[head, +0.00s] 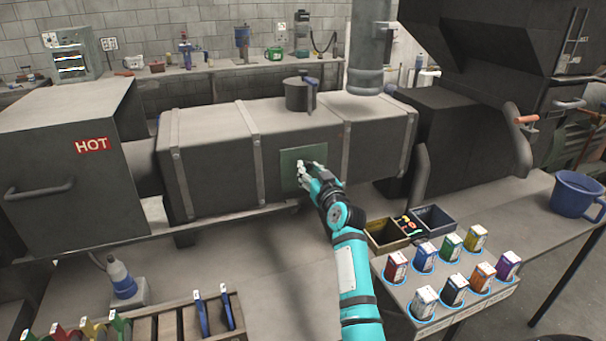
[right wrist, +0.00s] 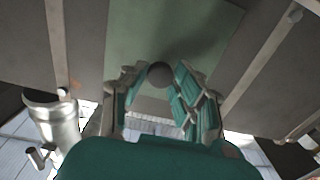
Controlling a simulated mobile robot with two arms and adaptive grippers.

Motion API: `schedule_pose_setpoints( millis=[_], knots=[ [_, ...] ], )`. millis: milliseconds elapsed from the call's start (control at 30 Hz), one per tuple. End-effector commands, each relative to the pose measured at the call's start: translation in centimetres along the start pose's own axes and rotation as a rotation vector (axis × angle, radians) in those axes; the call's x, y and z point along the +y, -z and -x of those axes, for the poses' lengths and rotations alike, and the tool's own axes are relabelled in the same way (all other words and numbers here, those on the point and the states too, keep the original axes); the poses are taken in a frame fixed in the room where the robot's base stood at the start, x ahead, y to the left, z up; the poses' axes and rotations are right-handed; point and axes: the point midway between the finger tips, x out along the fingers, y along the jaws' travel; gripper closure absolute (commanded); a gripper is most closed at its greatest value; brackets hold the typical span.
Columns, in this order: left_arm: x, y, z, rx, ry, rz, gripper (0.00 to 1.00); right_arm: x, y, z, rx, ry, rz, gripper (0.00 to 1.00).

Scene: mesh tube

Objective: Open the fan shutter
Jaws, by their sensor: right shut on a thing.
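The fan shutter is a flat green panel (head: 291,172) on the front face of the long dark metal box (head: 215,150). The panel also fills the upper middle of the right wrist view (right wrist: 170,25). A dark round knob (right wrist: 160,74) stands out from it. My right gripper (head: 308,170) is at the panel, and its fingers (right wrist: 165,95) are shut on the knob, one on each side. In the head view the knob is hidden by the fingers. My left gripper is not in view.
A grey tray of coloured cartons (head: 448,270) and small open bins (head: 385,235) lie right of my right arm. A HOT-labelled box (head: 70,165) stands left. A wooden rack (head: 170,322) and spray bottle (head: 121,278) are at lower left.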

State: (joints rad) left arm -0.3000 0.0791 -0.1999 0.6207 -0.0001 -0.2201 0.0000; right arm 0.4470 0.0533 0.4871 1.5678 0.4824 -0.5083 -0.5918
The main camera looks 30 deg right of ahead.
Motion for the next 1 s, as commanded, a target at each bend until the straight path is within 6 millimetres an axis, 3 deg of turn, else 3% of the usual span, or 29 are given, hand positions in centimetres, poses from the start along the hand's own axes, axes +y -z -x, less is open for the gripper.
schedule_pose_setpoints(
  millis=[100, 300, 667, 700, 833, 1000],
  knots=[
    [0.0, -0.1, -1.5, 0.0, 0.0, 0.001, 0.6, 3.1, -0.3, 0.0, 0.004, -0.006, 0.013, 1.0],
    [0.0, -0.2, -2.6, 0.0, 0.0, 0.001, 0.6, 6.0, -0.1, 0.0, 0.002, -0.004, 0.007, 1.0],
    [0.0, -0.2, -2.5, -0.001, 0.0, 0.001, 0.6, 6.3, 0.1, 0.0, 0.001, -0.001, 0.001, 1.0],
    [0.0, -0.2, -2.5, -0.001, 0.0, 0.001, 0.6, 6.3, 0.1, 0.0, 0.001, -0.001, 0.001, 0.67],
    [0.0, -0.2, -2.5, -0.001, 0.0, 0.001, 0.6, 6.3, 0.1, 0.0, 0.001, -0.001, 0.002, 0.5],
    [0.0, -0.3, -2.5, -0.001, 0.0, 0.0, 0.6, 6.3, 0.1, 0.0, 0.001, -0.002, 0.002, 0.49]
  ],
)
